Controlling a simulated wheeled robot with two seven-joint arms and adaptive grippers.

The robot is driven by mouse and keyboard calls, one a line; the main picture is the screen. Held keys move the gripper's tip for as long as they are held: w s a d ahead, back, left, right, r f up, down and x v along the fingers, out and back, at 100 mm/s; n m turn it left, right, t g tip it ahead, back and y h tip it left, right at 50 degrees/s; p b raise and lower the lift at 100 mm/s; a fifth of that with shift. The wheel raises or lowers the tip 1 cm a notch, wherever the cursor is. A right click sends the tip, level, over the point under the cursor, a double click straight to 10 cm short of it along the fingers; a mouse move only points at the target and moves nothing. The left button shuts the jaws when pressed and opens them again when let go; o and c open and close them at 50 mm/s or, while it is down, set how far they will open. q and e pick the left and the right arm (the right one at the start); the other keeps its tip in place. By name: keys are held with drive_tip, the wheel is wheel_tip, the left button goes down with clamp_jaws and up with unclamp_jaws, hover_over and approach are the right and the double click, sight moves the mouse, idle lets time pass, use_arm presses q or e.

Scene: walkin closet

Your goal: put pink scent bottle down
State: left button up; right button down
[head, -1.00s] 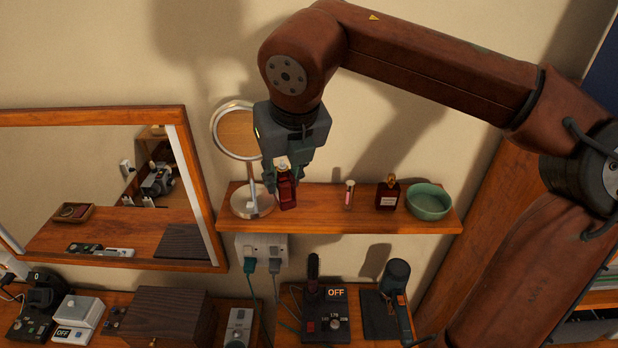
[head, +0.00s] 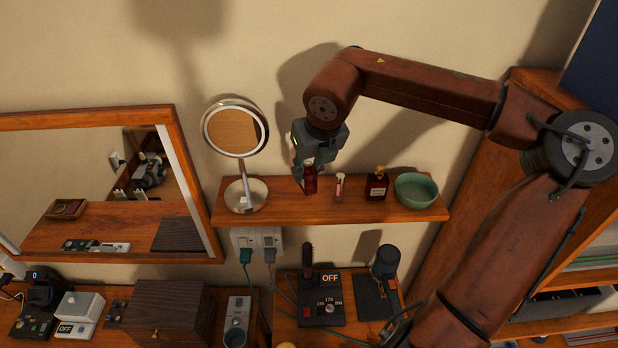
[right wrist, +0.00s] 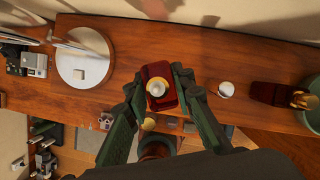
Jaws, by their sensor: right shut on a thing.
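My right gripper (head: 308,170) is shut on a scent bottle (head: 311,183), which looks dark red with a pale and gold cap. The bottle is upright, over or on the wall shelf (head: 285,210), between the round mirror and a small pink vial. In the right wrist view the same bottle (right wrist: 158,97) sits between the two green fingers, seen from above. I cannot tell whether its base touches the shelf. My left gripper is not in view.
The round mirror (head: 243,198) stands left on the shelf. The small pink vial (head: 339,187), another dark red bottle (head: 376,188) and a green bowl (head: 416,187) stand to the right. A lower counter holds a box (head: 170,312) and several appliances. Bare shelf shows along the front edge.

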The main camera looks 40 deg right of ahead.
sight(309, 181)
drive_tip(key=f, duration=0.1)
drive_tip(key=f+p, duration=0.1)
drive_tip(key=f, duration=0.1)
drive_tip(key=shift+w+d+p, duration=0.25)
drive_tip(key=shift+d+p, duration=0.15)
drive_tip(key=shift+d+f, duration=0.1)
drive_tip(key=shift+f, duration=0.5)
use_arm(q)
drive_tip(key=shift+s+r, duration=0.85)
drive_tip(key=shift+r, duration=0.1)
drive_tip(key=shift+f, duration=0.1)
use_arm(e)
drive_tip(key=shift+f, duration=0.2)
drive_tip(key=c, duration=1.7)
unclamp_jaws()
drive_tip(key=shift+r, duration=0.1)
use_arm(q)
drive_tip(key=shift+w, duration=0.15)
use_arm(e)
drive_tip(key=shift+o, duration=0.2)
